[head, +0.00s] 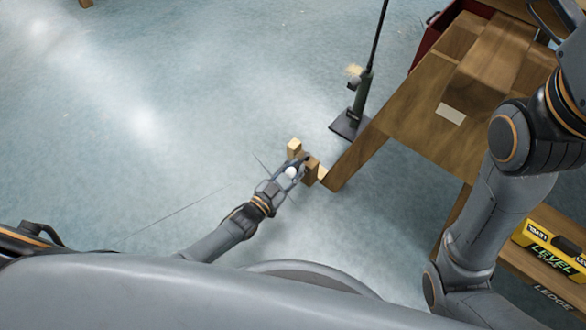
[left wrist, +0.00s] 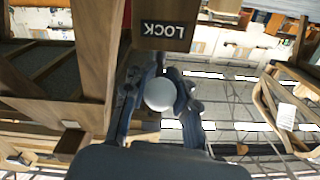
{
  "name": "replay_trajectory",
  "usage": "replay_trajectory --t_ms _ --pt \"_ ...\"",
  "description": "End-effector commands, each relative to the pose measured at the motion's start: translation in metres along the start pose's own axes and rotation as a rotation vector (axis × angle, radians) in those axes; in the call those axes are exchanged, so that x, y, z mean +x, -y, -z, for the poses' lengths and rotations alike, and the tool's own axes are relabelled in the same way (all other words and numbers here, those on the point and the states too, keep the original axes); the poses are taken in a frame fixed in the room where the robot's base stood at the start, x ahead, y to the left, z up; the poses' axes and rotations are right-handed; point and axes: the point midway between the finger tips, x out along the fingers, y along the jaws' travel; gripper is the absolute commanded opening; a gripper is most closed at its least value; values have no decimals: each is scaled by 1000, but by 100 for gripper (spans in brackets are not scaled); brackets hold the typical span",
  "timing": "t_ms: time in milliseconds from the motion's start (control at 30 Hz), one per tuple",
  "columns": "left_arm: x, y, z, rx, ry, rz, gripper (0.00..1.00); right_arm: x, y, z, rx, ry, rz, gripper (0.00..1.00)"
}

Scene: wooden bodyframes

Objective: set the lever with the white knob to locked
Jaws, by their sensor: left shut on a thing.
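The white knob (head: 291,172) shows in the head view at the end of my left arm, near the wooden end blocks. In the left wrist view the white knob (left wrist: 160,95) sits between the fingers of my left gripper (left wrist: 161,88), which is shut on it. A wooden block with a LOCK label (left wrist: 162,30), upside down in the picture, is just above the knob there. My right gripper is not in view.
A wooden bench (head: 420,100) stands to the right, with a red box (head: 432,35) at its far end. A dark stand (head: 352,120) is on the floor beyond the knob. A yellow level (head: 550,248) lies on a ledge at lower right. The floor on the left is clear.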

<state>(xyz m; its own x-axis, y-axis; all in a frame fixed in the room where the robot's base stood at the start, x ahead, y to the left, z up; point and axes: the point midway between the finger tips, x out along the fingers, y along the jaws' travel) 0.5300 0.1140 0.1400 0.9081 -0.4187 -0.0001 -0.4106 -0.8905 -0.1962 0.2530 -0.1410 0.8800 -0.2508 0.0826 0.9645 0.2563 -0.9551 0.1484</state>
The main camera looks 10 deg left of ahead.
Motion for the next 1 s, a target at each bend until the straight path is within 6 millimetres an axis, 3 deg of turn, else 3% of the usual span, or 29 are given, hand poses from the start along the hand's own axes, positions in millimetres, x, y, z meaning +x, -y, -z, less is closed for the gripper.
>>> replay_trajectory --t_ms 133,167,300,667,767,1000 --pt "0 -2 0 -3 1 -2 0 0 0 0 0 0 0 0" --pt "0 -2 0 -3 1 -2 25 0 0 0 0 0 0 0" --pt "1 -2 0 -2 1 -2 51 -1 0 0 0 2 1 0" --pt "-4 0 0 -1 1 0 51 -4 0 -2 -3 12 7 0" --pt "-15 0 -1 -1 3 0 51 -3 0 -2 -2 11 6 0" --pt "-66 -1 -1 -1 3 -2 51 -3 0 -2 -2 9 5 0"
